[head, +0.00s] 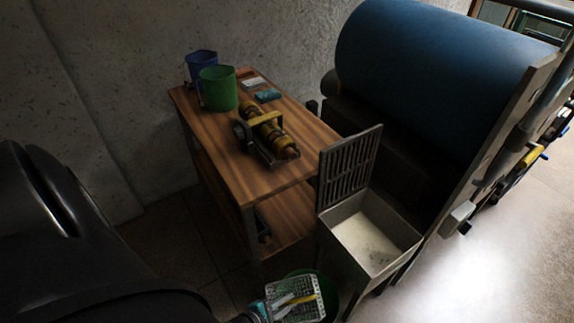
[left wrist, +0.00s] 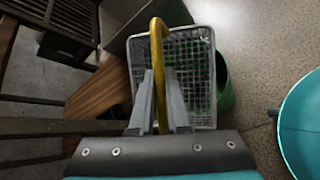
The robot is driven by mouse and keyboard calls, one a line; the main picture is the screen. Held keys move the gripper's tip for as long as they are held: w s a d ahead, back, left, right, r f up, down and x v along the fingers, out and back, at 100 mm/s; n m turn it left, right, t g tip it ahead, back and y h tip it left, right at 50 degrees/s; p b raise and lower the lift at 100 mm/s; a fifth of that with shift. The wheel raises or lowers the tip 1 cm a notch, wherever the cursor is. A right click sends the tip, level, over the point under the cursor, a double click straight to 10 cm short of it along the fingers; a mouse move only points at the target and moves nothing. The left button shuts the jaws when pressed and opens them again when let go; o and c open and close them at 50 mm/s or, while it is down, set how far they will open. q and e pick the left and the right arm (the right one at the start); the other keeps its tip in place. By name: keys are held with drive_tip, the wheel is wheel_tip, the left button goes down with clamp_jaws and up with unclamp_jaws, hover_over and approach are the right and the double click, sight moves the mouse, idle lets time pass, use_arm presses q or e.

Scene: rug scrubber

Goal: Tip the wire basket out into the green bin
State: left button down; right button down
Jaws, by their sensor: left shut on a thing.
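The wire basket (head: 291,310) is a pale metal mesh box with a yellow handle, low in the head view; it also shows in the left wrist view (left wrist: 205,62). My left gripper (head: 284,300) is shut on the yellow handle, its grey fingers on either side of it in the left wrist view (left wrist: 157,100). The green bin (head: 327,287) stands low, partly hidden behind the basket; its wall shows right of the mesh in the left wrist view (left wrist: 225,85). I see no clear load in the basket. My right gripper is not in view.
A wooden table (head: 215,145) holds a green bucket (head: 217,90), a blue bucket (head: 201,60) and a yellow-brown machine part (head: 268,135). A metal trough (head: 365,240) with an upright grate (head: 348,165) stands right of the bin, before a big blue roller (head: 430,70).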

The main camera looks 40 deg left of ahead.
use_arm(q)
wheel_tip(320, 180, up, 3)
drive_tip(key=g+p, duration=0.4)
drive_tip(key=p, duration=0.3)
drive_tip(key=shift+w+r+g, duration=0.1)
drive_tip(key=shift+g, duration=0.2)
drive_tip(key=shift+r+g+p, duration=0.1)
drive_tip(key=shift+g+p, duration=0.4)
drive_tip(key=shift+p, duration=0.2)
drive_tip(key=shift+f, duration=0.2)
